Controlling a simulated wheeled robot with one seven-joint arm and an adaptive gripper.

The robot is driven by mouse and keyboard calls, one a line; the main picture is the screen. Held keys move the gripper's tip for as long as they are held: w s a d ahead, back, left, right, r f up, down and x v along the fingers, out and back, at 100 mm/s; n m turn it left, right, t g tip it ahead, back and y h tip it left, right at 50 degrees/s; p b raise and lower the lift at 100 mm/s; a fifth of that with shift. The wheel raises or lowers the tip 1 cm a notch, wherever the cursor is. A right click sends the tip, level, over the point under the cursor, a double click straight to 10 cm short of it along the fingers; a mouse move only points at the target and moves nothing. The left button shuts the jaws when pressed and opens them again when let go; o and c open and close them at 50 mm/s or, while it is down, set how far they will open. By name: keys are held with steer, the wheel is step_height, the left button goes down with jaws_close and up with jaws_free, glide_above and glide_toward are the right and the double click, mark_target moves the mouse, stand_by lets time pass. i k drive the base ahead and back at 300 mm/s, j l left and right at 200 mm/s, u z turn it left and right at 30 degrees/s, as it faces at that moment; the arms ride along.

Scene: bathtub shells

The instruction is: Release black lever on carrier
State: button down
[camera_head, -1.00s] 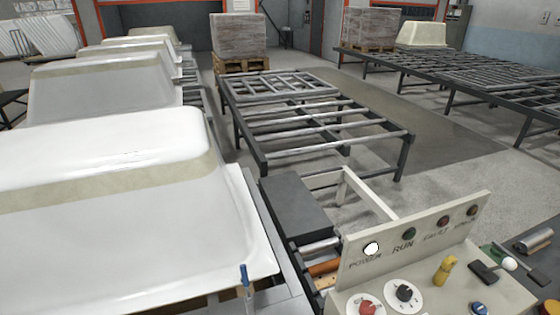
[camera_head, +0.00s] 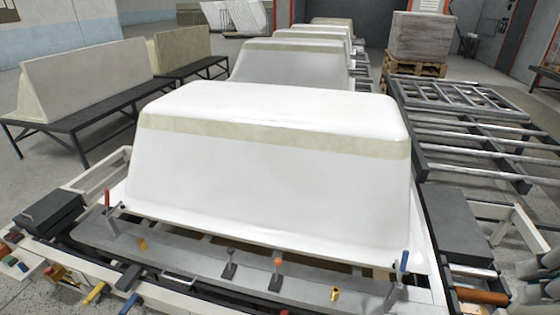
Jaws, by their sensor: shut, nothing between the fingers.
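The carrier (camera_head: 190,265) is a grey plate along the front of a white tub shell. A black lever (camera_head: 231,258) stands up from it left of centre, on a dark base. To its right is a lever with an orange knob (camera_head: 278,262). A red-handled lever (camera_head: 107,199) stands at the carrier's left end and a blue-handled one (camera_head: 404,262) at its right end. My gripper cannot be made out in this view; nothing is seen touching the black lever.
The tub shell (camera_head: 270,165) fills the middle behind the levers. A black box (camera_head: 50,212) stands at the left. Grey rounded parts (camera_head: 535,268), cut by the right edge, are unclear. Roller frames (camera_head: 470,130) stand behind right.

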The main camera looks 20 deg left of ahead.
mark_target(230, 251)
steer(key=j+u, duration=0.1)
steer(key=u, duration=1.15)
steer(key=i+j+z, duration=0.15)
steer(key=j, duration=0.2)
steer(key=i, duration=0.35)
